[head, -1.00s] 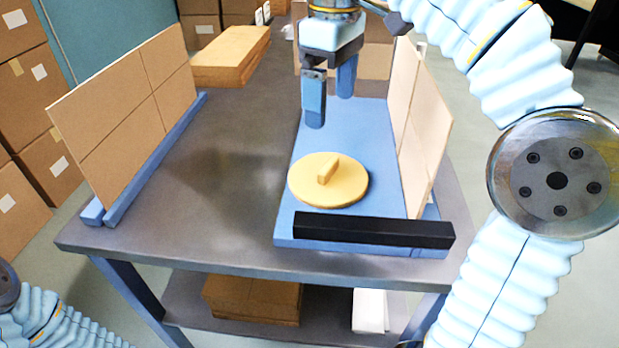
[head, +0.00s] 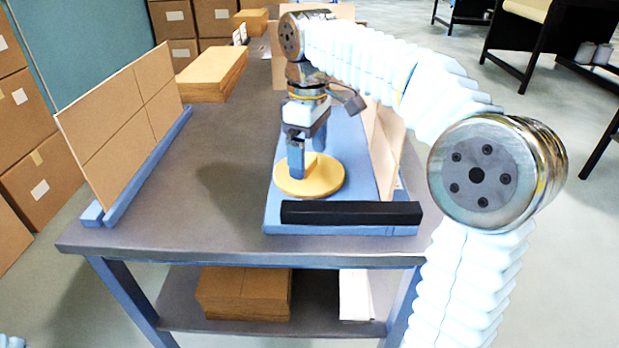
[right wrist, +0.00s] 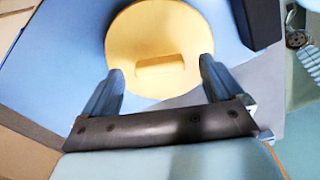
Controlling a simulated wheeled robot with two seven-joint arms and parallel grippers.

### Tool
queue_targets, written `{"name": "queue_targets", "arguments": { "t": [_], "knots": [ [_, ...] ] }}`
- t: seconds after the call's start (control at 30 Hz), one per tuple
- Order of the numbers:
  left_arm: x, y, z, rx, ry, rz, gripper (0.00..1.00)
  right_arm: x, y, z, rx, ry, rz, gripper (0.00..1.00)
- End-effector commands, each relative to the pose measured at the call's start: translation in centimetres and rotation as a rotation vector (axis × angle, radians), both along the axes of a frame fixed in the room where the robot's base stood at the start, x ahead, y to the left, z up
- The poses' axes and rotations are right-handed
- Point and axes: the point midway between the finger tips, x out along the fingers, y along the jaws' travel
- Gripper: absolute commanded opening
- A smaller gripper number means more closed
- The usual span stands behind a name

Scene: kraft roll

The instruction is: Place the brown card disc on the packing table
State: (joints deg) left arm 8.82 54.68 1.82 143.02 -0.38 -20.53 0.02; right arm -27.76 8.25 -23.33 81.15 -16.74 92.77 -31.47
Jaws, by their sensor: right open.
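The card disc (head: 309,181), yellowish tan with a raised grip bar across its top, lies flat on the blue board on the packing table (head: 180,225). In the right wrist view the disc (right wrist: 160,30) and its grip bar (right wrist: 160,65) are in front of my fingers. My right gripper (head: 308,165) is over the disc, pointing down. Its fingers (right wrist: 161,82) are apart and empty, one at each side of the bar in the right wrist view. The bar is partly hidden by the fingers in the head view. My left gripper is not in view.
The blue board (head: 275,210) carries a black bar (head: 350,213) at its front edge. Upright tan panels stand at the table's left (head: 120,115) and right (head: 385,150). A stack of card (head: 212,75) lies at the back. The table's middle left is clear.

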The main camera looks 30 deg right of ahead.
Motion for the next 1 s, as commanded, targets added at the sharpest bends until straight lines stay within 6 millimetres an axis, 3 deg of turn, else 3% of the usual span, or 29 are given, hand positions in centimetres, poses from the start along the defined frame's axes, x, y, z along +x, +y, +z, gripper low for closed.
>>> {"name": "queue_targets", "arguments": {
  "t": [0.1,0.37,0.77,1.0],
  "knots": [
    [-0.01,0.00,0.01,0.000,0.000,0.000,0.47,0.54,-0.19,-1.32,-0.002,0.002,0.000,0.94],
    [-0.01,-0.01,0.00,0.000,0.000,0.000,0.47,0.69,-0.24,-1.54,-0.001,-0.001,0.000,0.92],
    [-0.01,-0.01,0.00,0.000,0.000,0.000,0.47,0.67,-0.23,-1.50,0.000,0.000,0.001,0.31],
    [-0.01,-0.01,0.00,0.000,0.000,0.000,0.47,0.67,-0.22,-1.41,-0.001,-0.001,0.001,0.31]
  ]
}}
